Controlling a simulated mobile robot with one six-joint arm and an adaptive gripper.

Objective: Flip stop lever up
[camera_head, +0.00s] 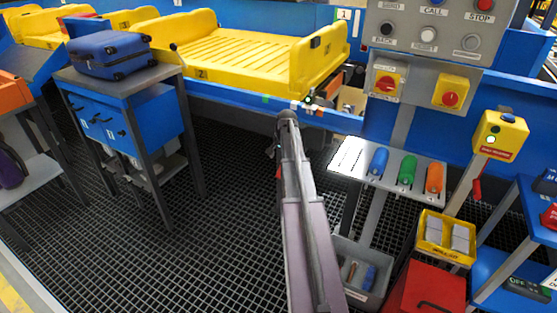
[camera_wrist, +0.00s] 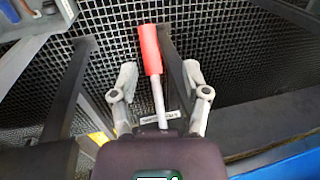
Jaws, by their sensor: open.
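A lever with a red grip (camera_wrist: 150,48) on a thin metal rod shows in the wrist view. Its rod runs down the picture between the fingers to a small white label plate whose text I cannot read. My gripper (camera_wrist: 159,80) is open, with one finger on each side of the rod and gaps visible on both sides. The red grip reaches past the fingertips. In the head view my gripper (camera_head: 287,118) is at the blue conveyor's front edge, and I cannot make out this lever there.
A yellow tray (camera_head: 225,65) sits on the conveyor (camera_head: 235,97) behind. A control panel (camera_head: 428,35) and a shelf with coloured bottles (camera_head: 345,155) stand at right. A blue suitcase (camera_head: 108,53) lies on a cart at left. Open grating floor lies between.

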